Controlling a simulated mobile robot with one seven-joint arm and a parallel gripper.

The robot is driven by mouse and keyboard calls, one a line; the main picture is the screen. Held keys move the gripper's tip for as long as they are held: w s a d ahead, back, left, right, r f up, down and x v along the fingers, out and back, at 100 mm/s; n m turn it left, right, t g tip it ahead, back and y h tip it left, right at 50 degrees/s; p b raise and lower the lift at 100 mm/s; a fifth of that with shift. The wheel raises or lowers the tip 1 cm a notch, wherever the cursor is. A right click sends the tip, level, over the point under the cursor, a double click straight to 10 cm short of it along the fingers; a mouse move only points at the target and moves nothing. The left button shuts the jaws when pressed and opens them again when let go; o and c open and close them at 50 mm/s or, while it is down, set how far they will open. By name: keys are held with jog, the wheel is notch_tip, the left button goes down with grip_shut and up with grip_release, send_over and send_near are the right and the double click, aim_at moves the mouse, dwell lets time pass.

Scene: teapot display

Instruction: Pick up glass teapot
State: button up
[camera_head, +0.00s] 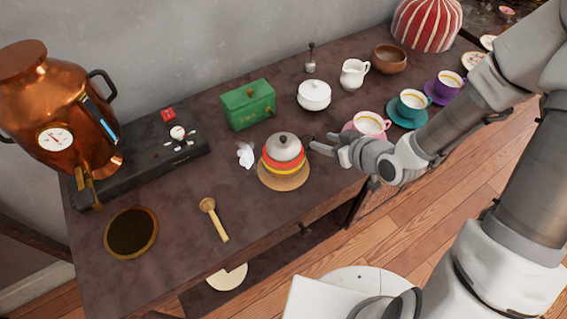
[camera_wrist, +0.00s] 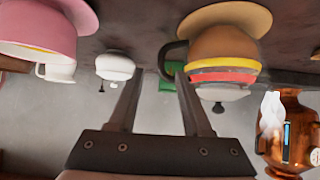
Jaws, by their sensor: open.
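The teapot (camera_head: 284,155) has a grey domed lid and red and yellow bands, and stands upright on a round tan coaster (camera_head: 265,180) near the table's front edge. In the wrist view, which is upside down, the teapot (camera_wrist: 225,62) shows a brownish body and a dark handle (camera_wrist: 172,60) on its left side. My gripper (camera_head: 321,143) is just right of the teapot on its handle side. In the wrist view my gripper (camera_wrist: 158,84) is open and empty, with the handle near the right fingertip. I cannot tell whether they touch.
A pink cup (camera_head: 369,124) stands close behind my gripper. A white lidded bowl (camera_head: 314,94), green box (camera_head: 248,105) and crumpled white item (camera_head: 246,154) are near the teapot. A wooden spoon (camera_head: 214,220) and copper urn (camera_head: 60,110) are left.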

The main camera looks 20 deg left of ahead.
jog(key=shift+a+f+b, duration=0.1)
jog(key=shift+f+b, duration=0.4)
jog(key=shift+b, duration=0.35)
jog(key=shift+w+a+f+b, duration=0.1)
jog(key=shift+a+f+b, duration=0.15)
jog(key=shift+b, duration=0.2)
jog(key=shift+b+x, duration=0.45)
jog(key=shift+x, duration=0.5)
jog(key=b+x, duration=0.3)
jog(key=x, duration=0.1)
jog(key=shift+w+a+f, duration=0.15)
jog(key=shift+w+f, duration=0.05)
jog(key=shift+w, duration=0.05)
jog(key=shift+w+a+f+b, duration=0.25)
jog(key=shift+w+a+b, duration=0.15)
grip_shut()
jog(key=shift+r, duration=0.1)
